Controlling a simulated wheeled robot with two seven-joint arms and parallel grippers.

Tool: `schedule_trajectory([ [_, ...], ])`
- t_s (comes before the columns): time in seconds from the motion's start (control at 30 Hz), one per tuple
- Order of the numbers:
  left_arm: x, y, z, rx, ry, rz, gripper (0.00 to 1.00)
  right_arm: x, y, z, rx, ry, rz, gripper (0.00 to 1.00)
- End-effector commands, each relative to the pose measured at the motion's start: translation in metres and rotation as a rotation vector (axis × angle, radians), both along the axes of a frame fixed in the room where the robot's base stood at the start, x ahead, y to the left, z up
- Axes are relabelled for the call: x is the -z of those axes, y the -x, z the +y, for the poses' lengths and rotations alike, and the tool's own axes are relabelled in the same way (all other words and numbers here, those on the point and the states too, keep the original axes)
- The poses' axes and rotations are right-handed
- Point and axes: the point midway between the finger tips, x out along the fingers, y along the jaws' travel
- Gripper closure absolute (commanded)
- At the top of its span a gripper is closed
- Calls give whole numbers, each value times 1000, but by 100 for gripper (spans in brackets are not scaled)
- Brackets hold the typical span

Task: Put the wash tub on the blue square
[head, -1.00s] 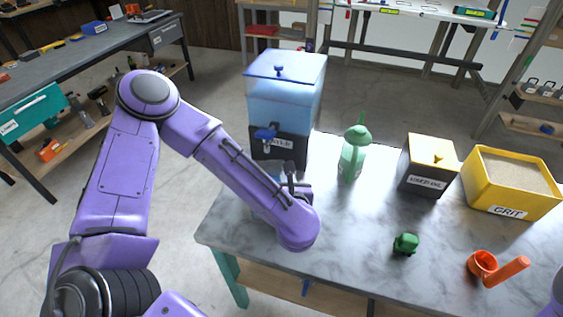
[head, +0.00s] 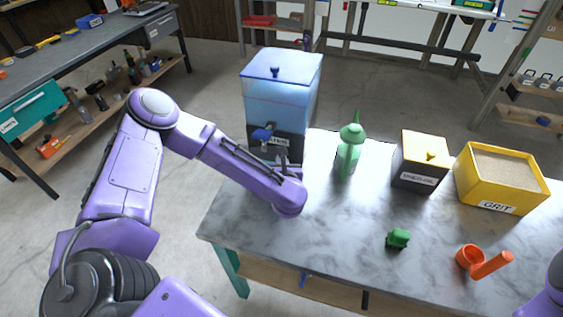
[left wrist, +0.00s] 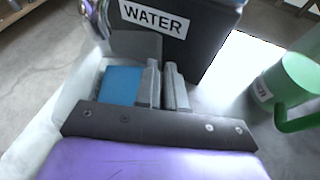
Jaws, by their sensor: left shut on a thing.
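My left gripper (left wrist: 164,88) is low over the left end of the marble table, in front of the water dispenser (head: 282,95). Its fingers are nearly together, shut on what seems to be the wash tub (left wrist: 138,46), a pale-walled thing below the "WATER" label. Its outline is hard to tell from the tabletop. A blue square (left wrist: 120,86) shows just left of the fingers; whether the tub rests on it I cannot tell. In the head view my forearm (head: 250,170) hides most of this spot. My right gripper is out of view.
A green watering can (head: 348,158) stands right of the dispenser and shows close by in the left wrist view (left wrist: 290,85). Further right are a used-oil box (head: 418,165), a yellow grit bin (head: 500,182), a small green thing (head: 398,238) and an orange scoop (head: 470,260).

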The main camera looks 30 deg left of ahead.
Motion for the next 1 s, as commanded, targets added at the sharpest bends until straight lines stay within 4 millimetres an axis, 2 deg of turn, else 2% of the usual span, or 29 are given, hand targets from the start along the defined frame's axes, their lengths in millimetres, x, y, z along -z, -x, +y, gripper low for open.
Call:
schedule_trajectory([
  [0.03, 3, 0, 0, 0, -1, -1, 100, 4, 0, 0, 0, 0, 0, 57],
  [0.1, 2, 0, 0, 0, 0, 0, 71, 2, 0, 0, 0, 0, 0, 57],
  [0.13, 2, 0, 0, 0, 0, 0, 65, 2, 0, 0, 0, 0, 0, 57],
  [0.37, 1, 0, 0, 0, 0, 0, 65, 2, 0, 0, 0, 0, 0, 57],
  [0.47, -4, 0, 0, 0, 0, 0, 65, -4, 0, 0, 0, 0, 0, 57],
  [0.5, -2, 3, -3, 2, 1, 0, 65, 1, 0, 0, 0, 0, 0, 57],
  [0.57, -4, 11, -10, 4, 1, -1, 65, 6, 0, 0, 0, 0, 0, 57],
  [0.9, -36, 74, -55, 5, -2, -1, 65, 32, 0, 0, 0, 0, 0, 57],
  [1.0, -42, 84, -63, 2, 0, -1, 65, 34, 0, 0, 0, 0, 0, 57],
])
